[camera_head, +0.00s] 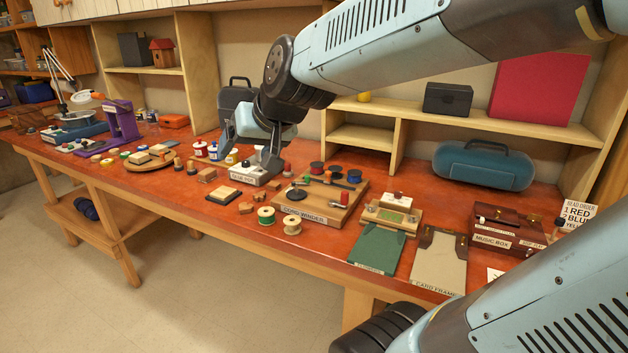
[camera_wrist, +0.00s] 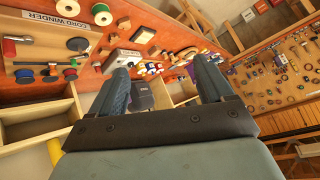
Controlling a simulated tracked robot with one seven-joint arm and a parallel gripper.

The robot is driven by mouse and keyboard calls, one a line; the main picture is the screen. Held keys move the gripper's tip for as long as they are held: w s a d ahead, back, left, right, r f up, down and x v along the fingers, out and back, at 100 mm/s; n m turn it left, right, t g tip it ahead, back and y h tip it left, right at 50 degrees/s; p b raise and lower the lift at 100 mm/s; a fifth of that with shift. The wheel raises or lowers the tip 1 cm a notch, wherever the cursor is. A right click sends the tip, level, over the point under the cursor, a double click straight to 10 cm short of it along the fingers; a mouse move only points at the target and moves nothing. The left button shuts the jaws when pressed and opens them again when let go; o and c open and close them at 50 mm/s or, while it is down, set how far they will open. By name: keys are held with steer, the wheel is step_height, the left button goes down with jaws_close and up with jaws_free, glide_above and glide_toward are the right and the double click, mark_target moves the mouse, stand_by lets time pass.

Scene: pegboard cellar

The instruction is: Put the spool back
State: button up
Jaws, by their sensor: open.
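Several thread spools are near the cord winder (camera_head: 312,212). A green spool (camera_head: 266,216) and a cream spool (camera_head: 292,226) stand on the red bench top in front of its board. Which spool the task means, I cannot tell. My gripper (camera_head: 250,148) is above the bench, left of the winder, near a labelled grey box (camera_head: 247,174). In the wrist view my gripper (camera_wrist: 163,82) has its fingers wide apart with nothing between them.
Card frames (camera_head: 438,263), a green-clothed board (camera_head: 376,250) and a music box (camera_head: 505,232) fill the right side. A round wooden tray (camera_head: 151,161) and a purple machine (camera_head: 121,121) stand left. A wooden shelf (camera_head: 460,123) runs behind. Bare bench shows along the front edge.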

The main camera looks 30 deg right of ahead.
steer(key=s+d+f+g+h, duration=0.2)
steer(key=s+d, duration=0.5)
steer(key=s, duration=0.5)
steer(key=shift+d+f+n+g+h, duration=0.25)
steer(key=shift+f+n+g+h, duration=0.15)
steer(key=shift+g+h, duration=0.1)
